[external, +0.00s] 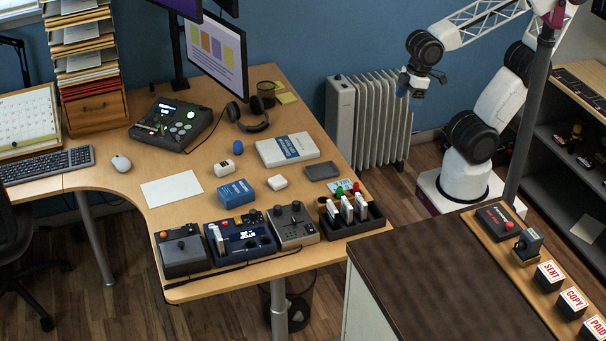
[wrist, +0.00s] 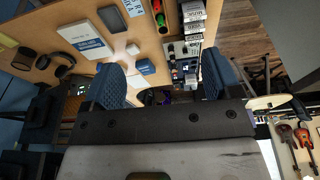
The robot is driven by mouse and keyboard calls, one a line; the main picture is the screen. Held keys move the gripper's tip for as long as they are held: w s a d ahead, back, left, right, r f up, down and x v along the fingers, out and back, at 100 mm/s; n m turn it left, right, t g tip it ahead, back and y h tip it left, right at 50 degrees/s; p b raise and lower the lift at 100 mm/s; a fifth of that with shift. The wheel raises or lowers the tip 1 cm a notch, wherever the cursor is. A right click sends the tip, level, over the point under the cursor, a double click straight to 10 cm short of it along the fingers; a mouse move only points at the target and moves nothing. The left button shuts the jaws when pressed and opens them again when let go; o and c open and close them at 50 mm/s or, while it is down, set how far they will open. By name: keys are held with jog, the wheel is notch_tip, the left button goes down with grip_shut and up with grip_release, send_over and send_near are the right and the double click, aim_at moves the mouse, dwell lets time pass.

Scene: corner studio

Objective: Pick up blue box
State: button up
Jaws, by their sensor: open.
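The blue box (external: 236,193), with white lettering on its side, lies on the wooden desk (external: 166,222), behind the row of control units. In the wrist view the blue box (wrist: 146,67) is small and lies between my fingers in the picture, near the left finger. My gripper (external: 412,88) is up in the air in front of the blue wall, near the radiator, well to the right of the box. In the wrist view my gripper (wrist: 162,78) has its two blue fingers wide apart with nothing held.
Control units (external: 240,238) and a black rack (external: 352,220) line the front edge. A monitor (external: 217,52) stands at the back. A radiator (external: 370,118) stands beside the desk.

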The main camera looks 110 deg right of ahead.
jog(key=shift+o, duration=1.2)
jog(key=shift+w, duration=0.1)
jog(key=w+f+m+t+y, duration=0.1)
jog(key=w+f+m+y, duration=0.3)
jog(key=w, duration=0.5)
jog(key=w+f+m+t+y, duration=0.2)
jog(key=w+m, duration=0.4)
jog(key=w, duration=0.4)
jog(key=w+f+m+t+y, duration=0.1)
jog(key=w+f+m+y, duration=0.15)
jog(key=w+m, duration=0.45)
jog(key=w+d+f+m+t+h, duration=0.2)
jog(key=w+d+f+m, duration=0.3)
jog(key=f, duration=0.3)
jog(key=w+d+f+m+t+h, duration=0.2)
jog(key=w+d+f+m, duration=0.4)
jog(key=d+f, duration=0.2)
jog(key=w+d+f+m+t+h, duration=0.2)
jog(key=w+d+f+m, duration=0.3)
jog(key=d+f, duration=0.2)
jog(key=shift+w+f+m+t, duration=0.25)
jog(key=shift+f+m+t, duration=0.15)
jog(key=shift+f, duration=0.05)
jog(key=shift+x, duration=1.3)
